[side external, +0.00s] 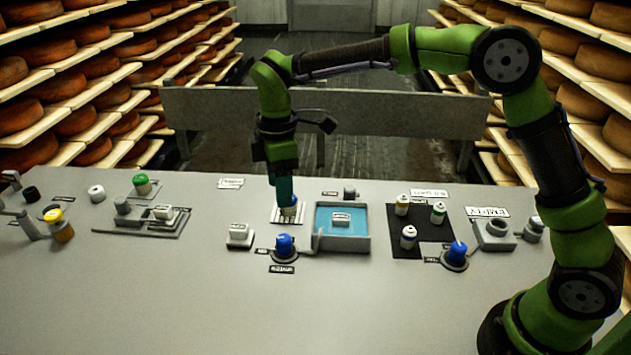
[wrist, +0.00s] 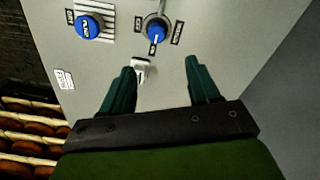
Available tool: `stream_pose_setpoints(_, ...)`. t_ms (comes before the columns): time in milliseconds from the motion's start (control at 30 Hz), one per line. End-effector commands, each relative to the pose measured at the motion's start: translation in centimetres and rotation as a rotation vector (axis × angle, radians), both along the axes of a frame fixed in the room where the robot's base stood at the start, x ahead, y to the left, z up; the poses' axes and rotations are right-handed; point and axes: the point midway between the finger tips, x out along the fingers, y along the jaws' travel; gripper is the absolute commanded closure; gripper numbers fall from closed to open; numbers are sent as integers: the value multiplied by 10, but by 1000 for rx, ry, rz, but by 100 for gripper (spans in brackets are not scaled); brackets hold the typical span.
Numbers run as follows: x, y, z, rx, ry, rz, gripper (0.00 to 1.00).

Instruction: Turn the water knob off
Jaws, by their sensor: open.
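A blue knob (side external: 284,245) sits on a round grey base at the front of the table, with a pipe running to the blue-filled basin (side external: 362,243). In the wrist view, a blue knob (wrist: 156,33) on a round base shows just beyond my fingertips, with small labels around it. A second blue knob (side external: 455,253) stands further right, by the dark mat. I cannot read which label says water. My gripper (side external: 287,198) points down above the striped plate, behind the first knob. In the wrist view its teal fingers (wrist: 158,66) are apart with nothing held between them.
A white block (side external: 240,234) stands left of the first knob; a blue-topped item (wrist: 88,27) is on the striped plate. Several small bottles stand on the dark mat (side external: 436,246). The front of the table is clear. Cheese shelves flank both sides.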

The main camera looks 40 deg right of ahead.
Motion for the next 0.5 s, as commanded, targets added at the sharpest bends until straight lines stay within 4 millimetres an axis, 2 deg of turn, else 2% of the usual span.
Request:
stream_pose_setpoints(100,8,-2,16,-13,-18,119,39)
stream_pose_setpoints(233,4,-4,15,-21,-1,187,39)
stream_pose_setpoints(367,4,-4,5,-20,1,200,39)
stream_pose_setpoints(500,3,-4,-19,-20,3,198,39)
